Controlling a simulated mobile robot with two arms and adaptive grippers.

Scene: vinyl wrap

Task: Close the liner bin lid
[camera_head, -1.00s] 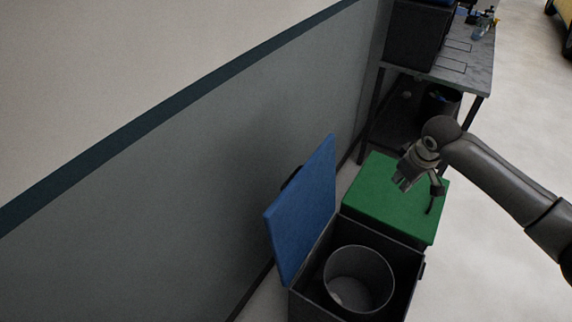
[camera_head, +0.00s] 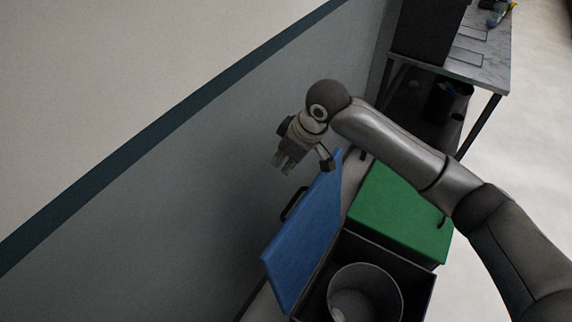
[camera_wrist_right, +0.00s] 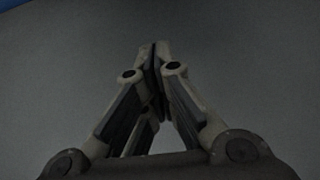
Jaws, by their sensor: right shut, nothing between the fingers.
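The liner bin's blue lid (camera_head: 306,240) stands open in the head view, raised on the wall side, with a dark handle (camera_head: 293,204) on its wall-facing side. Below it, the open dark bin (camera_head: 415,285) holds a grey round bucket (camera_head: 366,292). My right gripper (camera_head: 283,168) is shut and empty, between the wall and the lid's upper far corner, apparently above the lid. In the right wrist view its fingertips (camera_wrist_right: 154,50) meet against the plain grey wall, and a sliver of blue (camera_wrist_right: 12,4) shows at the top left corner. My left gripper is not in view.
A second bin with a closed green lid (camera_head: 402,212) adjoins the open one. The grey wall (camera_head: 150,230) runs close behind both. A metal table (camera_head: 475,60) with a black box (camera_head: 428,30) stands beyond. Pale floor (camera_head: 530,160) is free at right.

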